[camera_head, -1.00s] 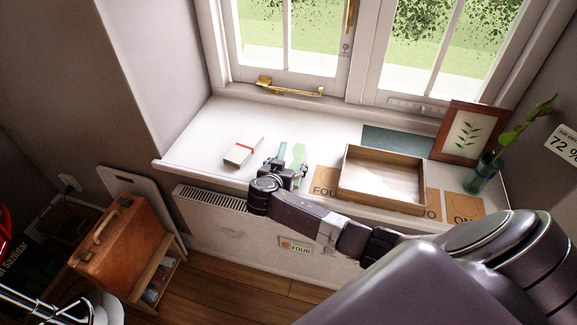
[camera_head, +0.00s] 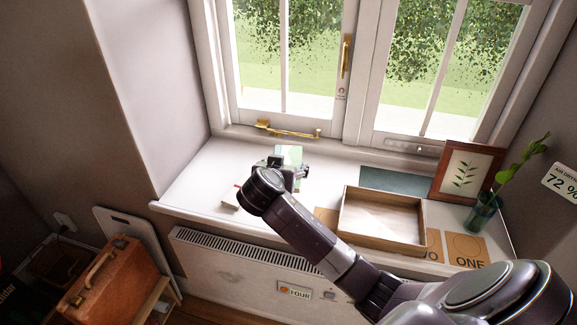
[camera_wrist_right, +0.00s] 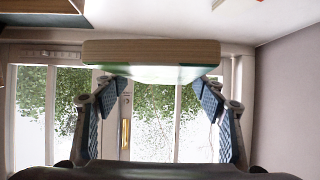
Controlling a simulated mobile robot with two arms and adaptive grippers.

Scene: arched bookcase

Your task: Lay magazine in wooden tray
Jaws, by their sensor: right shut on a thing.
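The magazine (camera_head: 289,153), white and pale green, is held by my right gripper (camera_head: 287,167) over the left part of the windowsill. In the right wrist view its thick tan edge (camera_wrist_right: 150,51) spans between the two fingers of the right gripper (camera_wrist_right: 160,88). The arm hides part of it in the head view. The wooden tray (camera_head: 384,245) stands empty on the sill, to the right of the gripper and apart from it. A corner of the tray also shows at the top left of the right wrist view (camera_wrist_right: 45,5). My left gripper is not in view.
A white box (camera_head: 230,201) on the sill is partly hidden by my arm. A dark green flat item (camera_head: 397,180) lies behind the tray. A framed leaf picture (camera_head: 464,175) and a glass vase with a plant (camera_head: 483,213) stand right. Number cards (camera_head: 467,249) lie by the tray.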

